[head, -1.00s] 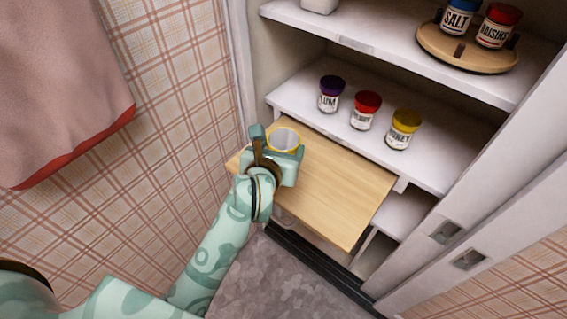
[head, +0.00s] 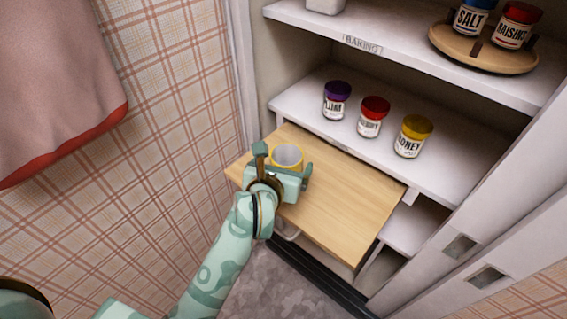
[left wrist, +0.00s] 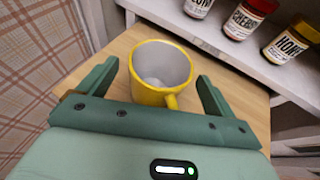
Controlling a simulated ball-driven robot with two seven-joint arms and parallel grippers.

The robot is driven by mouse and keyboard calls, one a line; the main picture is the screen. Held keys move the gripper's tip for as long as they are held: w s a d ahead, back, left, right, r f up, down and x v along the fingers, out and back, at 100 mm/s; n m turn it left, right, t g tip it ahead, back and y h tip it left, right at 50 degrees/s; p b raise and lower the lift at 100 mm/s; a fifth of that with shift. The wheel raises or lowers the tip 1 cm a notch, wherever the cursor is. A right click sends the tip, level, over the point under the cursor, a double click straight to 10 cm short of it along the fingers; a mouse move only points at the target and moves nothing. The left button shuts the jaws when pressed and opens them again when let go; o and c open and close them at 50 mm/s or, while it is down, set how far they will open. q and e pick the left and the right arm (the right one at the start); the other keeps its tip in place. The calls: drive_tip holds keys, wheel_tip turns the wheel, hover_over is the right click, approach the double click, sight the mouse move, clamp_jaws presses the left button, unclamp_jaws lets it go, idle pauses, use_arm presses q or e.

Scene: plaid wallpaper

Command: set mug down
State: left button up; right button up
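A yellow mug with a pale grey inside (head: 287,155) stands upright on the pull-out wooden board (head: 335,205), near its left end. It also shows in the left wrist view (left wrist: 162,75), its handle pointing toward my gripper's palm. My left gripper (head: 284,161) is around the mug. In the left wrist view its two fingers (left wrist: 156,82) stand apart on either side of the mug, with a visible gap on each side. The mug's base is partly hidden by the gripper in the head view. My right gripper is not in view.
Plum (head: 336,100), red-lidded (head: 373,117) and honey (head: 412,137) jars stand on the white shelf behind the board. A turntable (head: 480,52) with salt and raisins is higher up. White door panels (head: 470,240) are at right. The board's right part is clear.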

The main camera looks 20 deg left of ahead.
use_arm(q)
drive_tip(key=shift+r, duration=0.2)
drive_tip(key=p+v, duration=0.3)
drive_tip(key=v, duration=0.9)
